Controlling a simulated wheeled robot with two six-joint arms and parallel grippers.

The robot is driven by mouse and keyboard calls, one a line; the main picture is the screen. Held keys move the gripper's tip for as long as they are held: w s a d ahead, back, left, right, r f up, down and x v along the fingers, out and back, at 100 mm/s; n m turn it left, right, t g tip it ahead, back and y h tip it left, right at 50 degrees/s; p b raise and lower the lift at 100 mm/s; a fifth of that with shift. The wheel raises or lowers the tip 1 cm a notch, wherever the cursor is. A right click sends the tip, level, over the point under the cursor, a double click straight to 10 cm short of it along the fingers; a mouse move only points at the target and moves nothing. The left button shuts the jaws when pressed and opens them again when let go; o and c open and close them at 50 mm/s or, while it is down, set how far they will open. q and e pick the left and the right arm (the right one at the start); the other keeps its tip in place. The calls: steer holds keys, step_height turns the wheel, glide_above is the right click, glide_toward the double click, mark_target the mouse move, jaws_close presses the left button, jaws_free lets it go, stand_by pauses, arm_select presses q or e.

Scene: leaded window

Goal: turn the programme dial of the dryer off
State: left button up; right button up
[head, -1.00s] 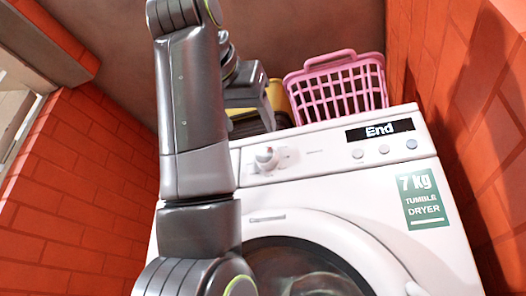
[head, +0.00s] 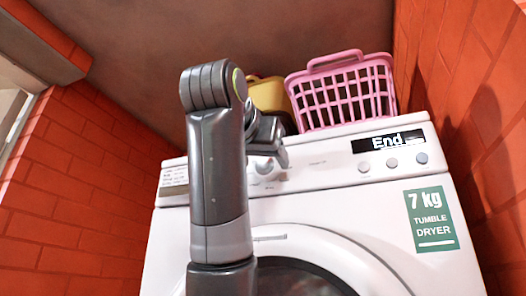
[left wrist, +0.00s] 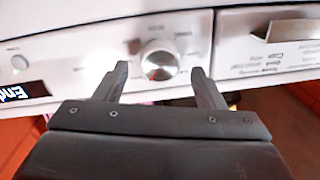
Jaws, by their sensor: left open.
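The white dryer (head: 330,210) stands against the back wall, its display reading "End". Its round silver programme dial (left wrist: 160,62) shows in the left wrist view, and in the head view the dial (head: 264,167) is partly hidden by my gripper. My left gripper (left wrist: 160,72) is open, with one finger on each side of the dial and nothing held. In the head view the left gripper (head: 280,150) is in front of the control panel. I cannot tell if the fingers touch the dial, or read its pointer. My right gripper is not in view.
A pink basket (head: 342,92) and a yellow container (head: 268,95) stand on top of the dryer. Three round buttons (head: 392,163) sit under the display (head: 388,142). A drawer front (left wrist: 270,42) is beside the dial. Brick walls close in on both sides.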

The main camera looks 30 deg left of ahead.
arm_select(q)
steer(key=shift+w+a, duration=0.15)
steer(key=shift+w, duration=0.45)
steer(key=c, duration=1)
steer(key=shift+o, duration=0.2)
